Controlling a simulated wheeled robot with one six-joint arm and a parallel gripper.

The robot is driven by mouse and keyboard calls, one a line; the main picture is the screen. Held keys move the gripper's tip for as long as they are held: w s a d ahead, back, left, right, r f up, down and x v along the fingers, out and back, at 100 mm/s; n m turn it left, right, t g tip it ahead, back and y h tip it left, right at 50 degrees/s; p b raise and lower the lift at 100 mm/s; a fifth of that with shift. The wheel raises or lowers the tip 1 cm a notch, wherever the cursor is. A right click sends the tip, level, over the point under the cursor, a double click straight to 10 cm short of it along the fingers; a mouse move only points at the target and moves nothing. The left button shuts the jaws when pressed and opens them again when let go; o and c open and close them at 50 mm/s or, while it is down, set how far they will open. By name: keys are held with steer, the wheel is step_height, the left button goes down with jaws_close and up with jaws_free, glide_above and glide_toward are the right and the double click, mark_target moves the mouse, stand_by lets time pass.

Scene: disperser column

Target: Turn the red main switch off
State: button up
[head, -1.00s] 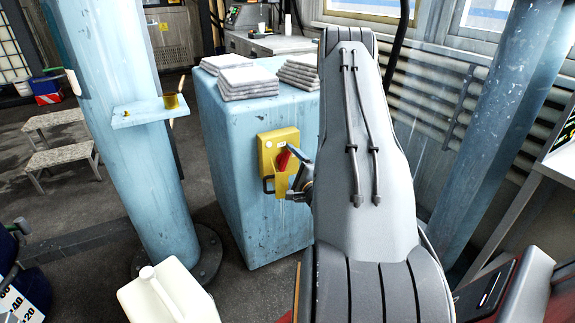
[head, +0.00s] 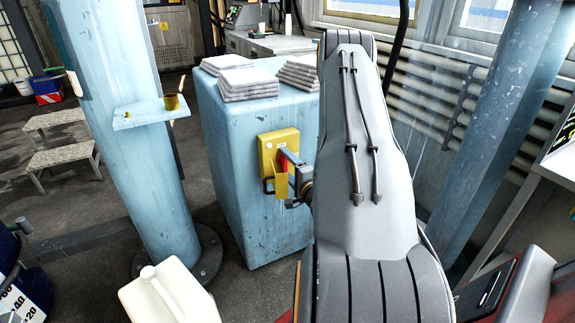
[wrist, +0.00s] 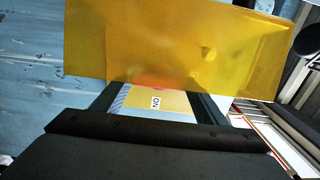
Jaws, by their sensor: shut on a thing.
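The red main switch (head: 283,165) sits on a yellow box (head: 265,151) on the front of the pale blue cabinet. Only a narrow red strip of its handle shows in the head view. My gripper (head: 288,162) is at the handle, with its fingers closed on it; my arm hides much of the gripper. In the wrist view, the gripper (wrist: 155,92) has one finger on each side of a yellow face with an "ON" label (wrist: 156,103). A sliver of red (wrist: 153,88) shows there.
The blue cabinet (head: 225,180) carries stacks of folded white cloths (head: 240,82). A blue column (head: 130,130) with a small shelf stands to its left. A white canister (head: 165,295) is in the left foreground. Another blue post (head: 490,130) stands at the right.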

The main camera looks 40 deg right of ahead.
steer(key=o, duration=1.1)
steer(key=shift+c, duration=0.2)
steer(key=shift+s, duration=0.1)
steer(key=v, duration=0.7)
steer(key=shift+s+b, duration=0.3)
steer(key=shift+s, duration=0.05)
